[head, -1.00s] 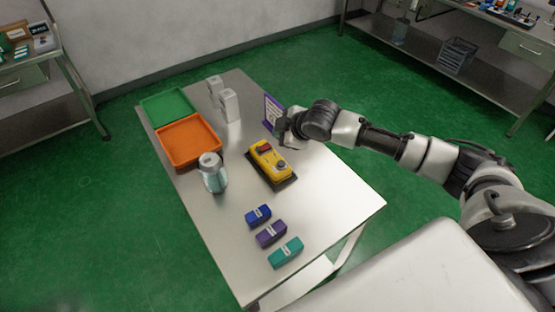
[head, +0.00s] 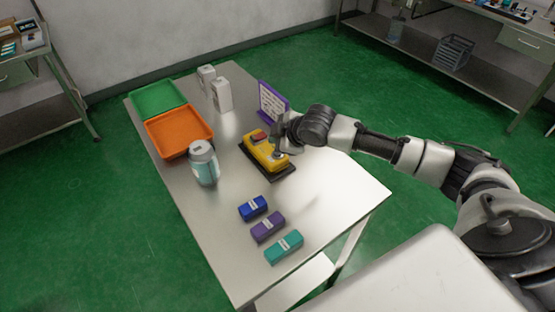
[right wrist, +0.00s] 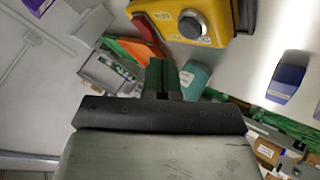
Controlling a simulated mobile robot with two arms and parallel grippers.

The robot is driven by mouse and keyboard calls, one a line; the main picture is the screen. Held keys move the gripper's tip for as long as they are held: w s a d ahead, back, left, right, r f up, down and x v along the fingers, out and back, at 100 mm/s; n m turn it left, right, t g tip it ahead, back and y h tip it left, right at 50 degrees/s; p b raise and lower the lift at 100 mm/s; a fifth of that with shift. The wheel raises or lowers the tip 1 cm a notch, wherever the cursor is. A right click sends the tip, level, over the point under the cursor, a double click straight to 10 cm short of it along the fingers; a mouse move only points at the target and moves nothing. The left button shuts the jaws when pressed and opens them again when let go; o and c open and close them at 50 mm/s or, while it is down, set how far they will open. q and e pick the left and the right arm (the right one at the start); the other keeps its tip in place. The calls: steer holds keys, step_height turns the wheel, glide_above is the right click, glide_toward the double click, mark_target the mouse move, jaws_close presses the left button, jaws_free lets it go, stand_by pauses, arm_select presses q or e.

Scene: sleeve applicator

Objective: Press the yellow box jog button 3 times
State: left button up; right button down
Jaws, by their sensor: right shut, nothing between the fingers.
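The yellow box (head: 258,156) sits on a dark base on the metal table. It has a red part (head: 258,135) at its far end and, in the right wrist view, a round dark button (right wrist: 192,24) on its yellow face (right wrist: 216,14). My right gripper (head: 279,147) is shut and empty, with its fingers over the box's right side in the head view. It hides part of the box there. In the right wrist view the shut fingers (right wrist: 160,78) appear below the box, apart from the button in the picture. Contact cannot be told. My left gripper is not in view.
A purple-framed sign (head: 271,101) stands just behind the gripper. A jar (head: 204,166), orange tray (head: 157,124), green tray (head: 143,94) and white cartons (head: 221,95) stand to the left. Blue (head: 253,208), purple (head: 267,228) and teal (head: 284,247) blocks lie in front.

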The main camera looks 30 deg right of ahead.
steer(key=shift+f, duration=0.8)
stand_by(0.9)
steer(key=shift+f, duration=0.1)
stand_by(0.3)
steer(key=shift+f, duration=0.25)
